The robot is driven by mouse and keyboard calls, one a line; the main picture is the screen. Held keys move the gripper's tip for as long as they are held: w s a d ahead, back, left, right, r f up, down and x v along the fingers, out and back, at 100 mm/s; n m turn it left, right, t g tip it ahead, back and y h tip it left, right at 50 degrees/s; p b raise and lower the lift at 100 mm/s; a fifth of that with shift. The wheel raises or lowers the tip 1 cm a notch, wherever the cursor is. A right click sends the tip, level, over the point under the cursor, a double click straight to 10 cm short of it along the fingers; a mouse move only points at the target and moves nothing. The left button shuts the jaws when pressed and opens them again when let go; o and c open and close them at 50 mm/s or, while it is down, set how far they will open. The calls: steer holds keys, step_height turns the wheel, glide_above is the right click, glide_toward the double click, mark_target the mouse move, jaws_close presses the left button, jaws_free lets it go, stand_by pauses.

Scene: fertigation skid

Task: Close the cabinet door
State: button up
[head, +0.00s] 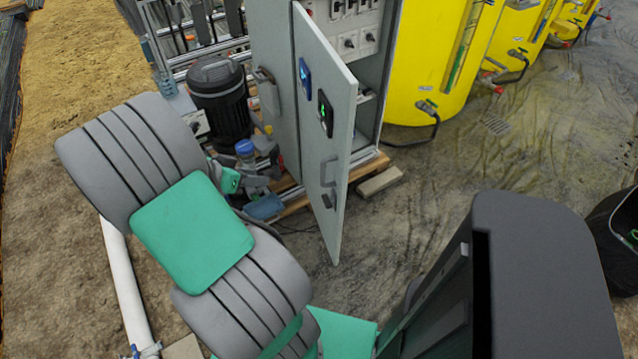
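The grey cabinet door (312,130) stands open in the head view, swung out from the cabinet (272,40) towards me. Its outer face shows a small blue display, a green-lit panel and a grey handle (328,172) low near its free edge. Inside the opening is a light panel with switches and sockets (350,30). My grey and green arm links fill the lower left and hide the ground behind them. My gripper cannot be made out; the end of my arm is not visible. Nothing of mine is seen touching the door.
A black motor (220,98) and pump parts with a blue cap (244,147) stand left of the cabinet. Yellow tanks (430,60) stand to the right. A block (380,182) lies by the cabinet's base. A white pipe (125,285) runs at left. Ground right of the door is open.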

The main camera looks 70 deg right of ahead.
mark_target(323, 183)
steer(key=s+d+f+m+g, duration=0.1)
steer(key=s+d, duration=0.2)
steer(key=s, duration=0.2)
steer(key=s+d+f+m+g, duration=0.2)
steer(key=s+d, duration=0.2)
steer(key=s, duration=0.1)
steer(key=s+d+f+m+g+h+b, duration=0.1)
steer(key=s+d+f+m, duration=0.1)
steer(key=s, duration=0.3)
steer(key=shift+s+d+f, duration=0.1)
steer(key=shift+s+d, duration=0.2)
steer(key=shift+d, duration=0.55)
steer(key=shift+c, duration=0.4)
jaws_close()
